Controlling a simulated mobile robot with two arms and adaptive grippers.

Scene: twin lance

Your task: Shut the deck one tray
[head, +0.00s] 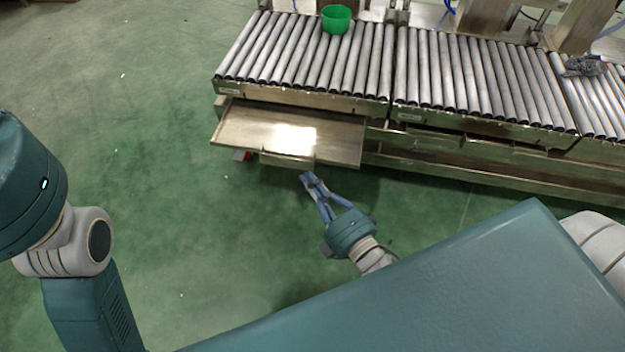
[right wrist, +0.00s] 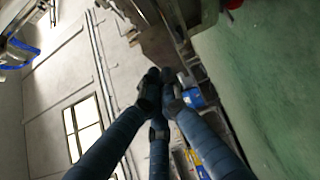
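The deck one tray (head: 285,135) is a flat, shiny metal drawer. It is pulled out toward me from under the left roller deck, with a small handle (head: 287,161) at its front edge. My right gripper (head: 309,178) is just in front of that edge, a little right of the handle. Its blue fingers come together at the tips, and nothing shows between them. I cannot tell whether the tips touch the tray. In the right wrist view the fingertips (right wrist: 162,86) also meet. My left arm shows at the left of the head view, but its gripper is out of the picture.
The left roller deck (head: 305,55) carries a green bowl (head: 336,19). More roller decks (head: 485,80) continue to the right, with a grey object (head: 585,65) on the far one. The green floor (head: 170,130) left of and before the tray is open.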

